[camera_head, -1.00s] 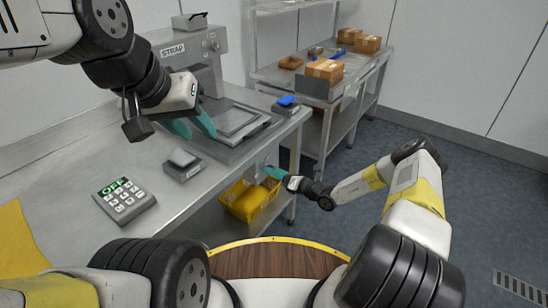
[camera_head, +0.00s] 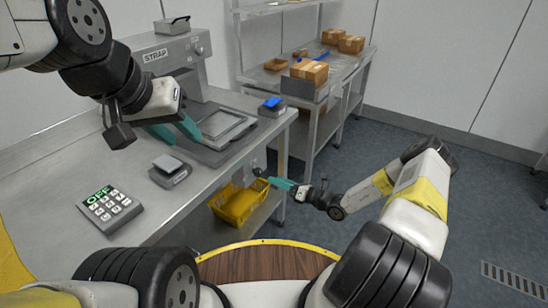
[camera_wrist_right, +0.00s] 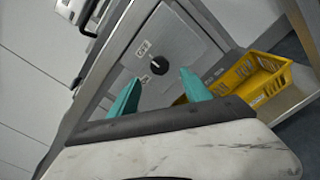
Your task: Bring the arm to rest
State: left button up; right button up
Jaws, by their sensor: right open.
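My right gripper (camera_head: 274,181) hangs in free space beside the end of the steel table, below its top, with nothing between its fingers. In the right wrist view its two teal fingers (camera_wrist_right: 160,97) stand apart, facing a grey panel (camera_wrist_right: 165,55) with a black knob (camera_wrist_right: 159,65). My right arm (camera_head: 385,188) reaches out at the right, bent at the elbow. My left gripper (camera_head: 176,132) is over the table in front of the strapping machine (camera_head: 180,62). Its teal fingers look spread, with nothing seen between them.
A yellow crate (camera_head: 222,205) sits on the lower shelf near my right gripper. A keypad (camera_head: 110,208), a small grey scale (camera_head: 170,170) and a blue-topped device (camera_head: 272,106) stand on the table. Cartons (camera_head: 309,70) are on the back bench. The floor at right is clear.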

jog(key=s+a+r+n+g+h, duration=0.15)
jog(key=s+r+n+g, duration=0.4)
jog(key=r+n, duration=0.55)
jog(key=s+r+n+g+h, duration=0.3)
jog(key=s+r+n+g, duration=0.25)
jog(key=r+n, duration=0.55)
jog(key=s+d+r+n+t+h, duration=0.3)
jog(key=s+d+r+n+h, duration=0.1)
jog(key=s+r, duration=0.6)
jog(key=s+d+r+n+t+h, duration=0.3)
jog(key=s+r+n, duration=0.4)
jog(key=s+r, duration=0.3)
jog(key=shift+d+r+t+h, duration=0.35)
jog(key=shift+d+h, duration=0.1)
jog(key=shift+d, duration=0.55)
pick_arm(q)
jog(key=shift+c, duration=0.5)
